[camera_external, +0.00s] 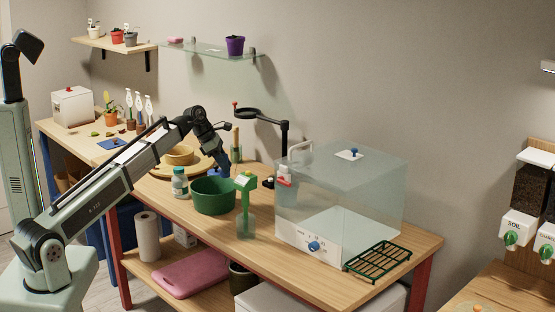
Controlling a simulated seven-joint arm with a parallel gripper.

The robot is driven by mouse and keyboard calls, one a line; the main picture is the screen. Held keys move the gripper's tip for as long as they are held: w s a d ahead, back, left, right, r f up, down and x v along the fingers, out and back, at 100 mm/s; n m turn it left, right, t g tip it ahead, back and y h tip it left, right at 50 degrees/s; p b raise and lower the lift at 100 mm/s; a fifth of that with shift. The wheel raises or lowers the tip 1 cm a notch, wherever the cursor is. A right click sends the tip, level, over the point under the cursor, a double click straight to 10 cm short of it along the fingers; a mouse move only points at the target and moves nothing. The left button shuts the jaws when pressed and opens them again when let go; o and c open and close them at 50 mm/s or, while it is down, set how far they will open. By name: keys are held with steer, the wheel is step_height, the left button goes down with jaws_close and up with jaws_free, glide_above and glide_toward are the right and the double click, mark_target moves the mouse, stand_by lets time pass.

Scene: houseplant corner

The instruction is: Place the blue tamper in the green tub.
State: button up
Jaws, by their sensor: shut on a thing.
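The green tub (214,196) stands open on the wooden bench, left of the glass-like box. My gripper (222,152) is above and behind the tub's back rim, pointing down. It is shut on the blue tamper (222,165), which shows as a small blue shape below my gripper, at the back of the tub. The fingers and much of the tamper are small and partly hidden by the arm. I cannot tell whether the tamper is over the tub's opening or behind it.
A green-topped spray bottle (246,208) stands close at the tub's right, and a white bottle (180,183) at its left. A clear box (340,200) and a green rack (379,262) fill the bench's right side.

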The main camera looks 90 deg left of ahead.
steer(key=s+d+v, duration=0.1)
steer(key=v, duration=0.6)
step_height(320, 180, down, 11)
steer(key=shift+w+d, duration=0.15)
steer(key=shift+d, duration=0.05)
stand_by(0.6)
steer(key=o, duration=1.1)
steer(key=shift+o, duration=0.2)
step_height(320, 180, up, 7)
stand_by(0.5)
